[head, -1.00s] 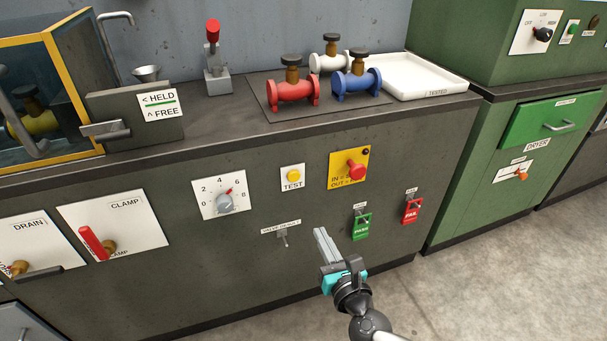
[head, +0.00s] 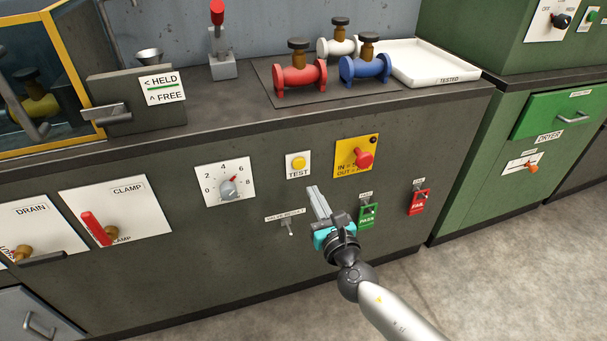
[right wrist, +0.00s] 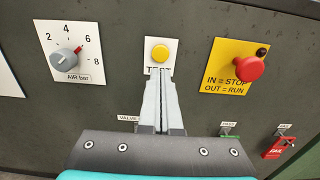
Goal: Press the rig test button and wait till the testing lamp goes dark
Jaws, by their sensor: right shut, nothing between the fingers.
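The yellow test button (head: 297,163) sits on a white plate marked TEST on the dark front panel of the bench. It also shows in the right wrist view (right wrist: 160,54), just beyond my fingertips. My right gripper (head: 313,190) is shut and empty, its fingers pointing up toward the plate from below and a little to the right. In the right wrist view the fingertips (right wrist: 160,72) cover part of the TEST label. I cannot tell whether they touch the plate; they are below the button. No lit testing lamp can be made out; a small dark round part (head: 374,140) shows on the yellow stop plate.
Right of the button is a red stop knob (head: 363,158) on a yellow plate. Left is the air dial (head: 228,188). Valves and a white tray (head: 440,72) stand on top.

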